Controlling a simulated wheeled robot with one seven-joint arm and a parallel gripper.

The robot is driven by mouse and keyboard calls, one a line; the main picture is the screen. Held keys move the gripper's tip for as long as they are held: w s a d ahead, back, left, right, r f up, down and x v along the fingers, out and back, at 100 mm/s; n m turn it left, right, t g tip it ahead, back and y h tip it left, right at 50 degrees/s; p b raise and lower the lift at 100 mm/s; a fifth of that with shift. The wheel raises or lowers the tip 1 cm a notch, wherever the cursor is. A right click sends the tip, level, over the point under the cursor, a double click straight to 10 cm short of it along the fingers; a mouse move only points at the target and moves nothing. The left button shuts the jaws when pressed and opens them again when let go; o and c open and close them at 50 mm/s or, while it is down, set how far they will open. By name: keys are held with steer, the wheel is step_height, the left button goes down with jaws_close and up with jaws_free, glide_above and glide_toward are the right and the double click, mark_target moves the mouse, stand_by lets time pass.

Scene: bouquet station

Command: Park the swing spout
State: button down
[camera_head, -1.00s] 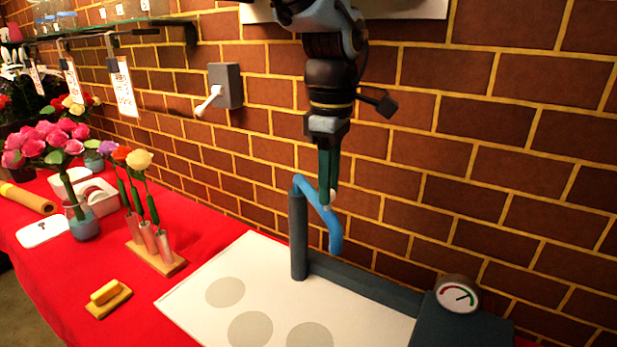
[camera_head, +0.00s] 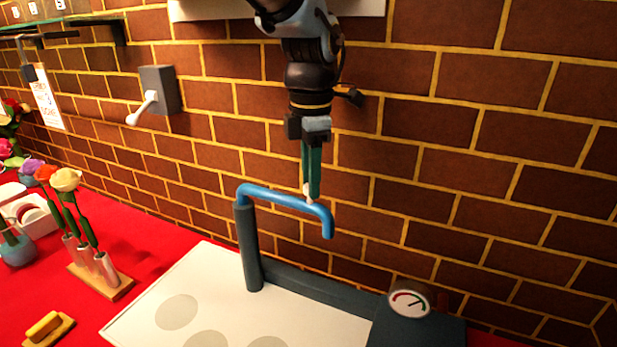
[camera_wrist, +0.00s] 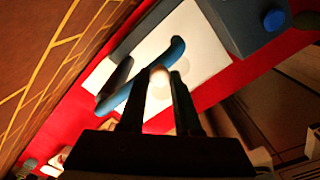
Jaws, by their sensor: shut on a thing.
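The blue swing spout (camera_head: 275,198) tops a dark upright post (camera_head: 248,245) at the back of a white board. It reaches to the right, roughly along the wall, and its free end bends down. My gripper (camera_head: 310,196) points down at the spout's outer part. It is shut on a small pale knob (camera_head: 308,189) that stands on the spout. In the wrist view the knob (camera_wrist: 160,76) shows between the two dark fingers, with the blue spout (camera_wrist: 150,75) beyond it.
A dark base bar runs right from the post to a box with a round gauge (camera_head: 409,302). The white board (camera_head: 225,280) has grey discs. Left stand a flower holder (camera_head: 105,280) and a yellow block (camera_head: 44,325). A lever box (camera_head: 160,90) is on the brick wall.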

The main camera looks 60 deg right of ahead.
steer(key=shift+w+d, duration=0.1)
stand_by(0.3)
steer(key=c, duration=0.6)
jaws_free()
